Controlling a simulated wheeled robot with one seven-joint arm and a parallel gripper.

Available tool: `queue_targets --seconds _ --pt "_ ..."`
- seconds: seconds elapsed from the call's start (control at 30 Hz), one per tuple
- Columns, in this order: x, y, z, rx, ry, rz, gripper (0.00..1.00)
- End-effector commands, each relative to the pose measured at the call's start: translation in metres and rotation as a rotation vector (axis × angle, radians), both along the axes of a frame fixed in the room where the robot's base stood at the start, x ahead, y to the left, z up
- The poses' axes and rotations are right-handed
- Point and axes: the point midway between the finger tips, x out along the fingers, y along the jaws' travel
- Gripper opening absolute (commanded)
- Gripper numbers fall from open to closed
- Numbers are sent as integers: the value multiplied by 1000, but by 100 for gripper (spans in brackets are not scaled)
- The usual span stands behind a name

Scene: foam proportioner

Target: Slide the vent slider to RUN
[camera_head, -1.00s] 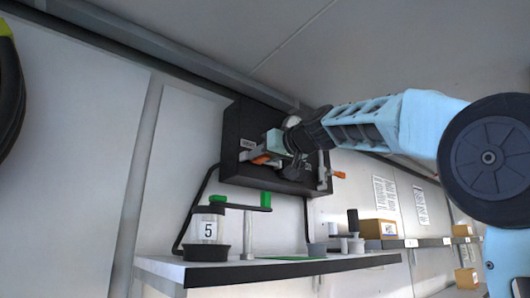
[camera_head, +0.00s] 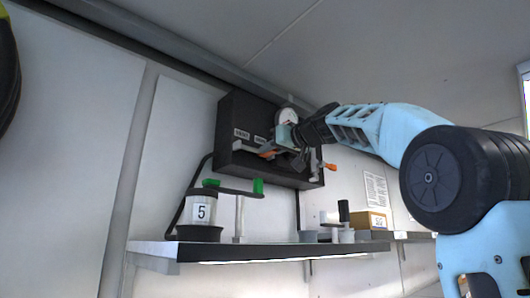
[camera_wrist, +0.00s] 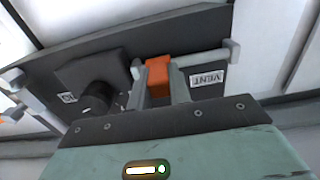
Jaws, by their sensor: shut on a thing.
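The black control box (camera_head: 228,120) hangs on the wall, with a VENT label (camera_head: 242,134) at its left. The orange vent slider (camera_head: 267,155) sits on a grey rail (camera_head: 246,149) along the box front. My gripper (camera_head: 278,147) is at the slider. In the wrist view, my gripper's two fingers (camera_wrist: 160,90) are shut on the orange slider (camera_wrist: 158,68). The slider is near the rail's left end there, away from the end post (camera_wrist: 234,50) beside the VENT label (camera_wrist: 207,78). I cannot read a RUN mark.
A dark knob (camera_wrist: 98,98) stands close to my fingers. A second orange handle (camera_head: 330,167) is at the box's right side. Below is a shelf (camera_head: 215,252) with a container marked 5 (camera_head: 201,212), small cups (camera_head: 346,236) and a cardboard box (camera_head: 370,221).

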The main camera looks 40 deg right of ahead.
Motion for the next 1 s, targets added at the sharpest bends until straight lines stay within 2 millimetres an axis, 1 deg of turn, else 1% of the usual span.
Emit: queue_targets --seconds 0.03,0.23,0.27,0.3,0.33,0.6,0.73,0.87,1.0 --pt "0 -3 1 -1 -1 -6 0" --pt "-1 -3 1 -1 -1 -8 0" --pt "-1 -4 1 -1 -2 -9 25" --pt "-1 -4 1 -1 -2 -9 36" --pt "-1 -4 1 -1 -2 -8 42" --pt "-1 -2 1 -1 -1 -5 42" --pt "-8 -2 -1 -1 -1 -5 42" --pt "-29 -3 -2 -2 -4 -7 42" --pt "-62 -4 -3 -1 -4 -7 42"
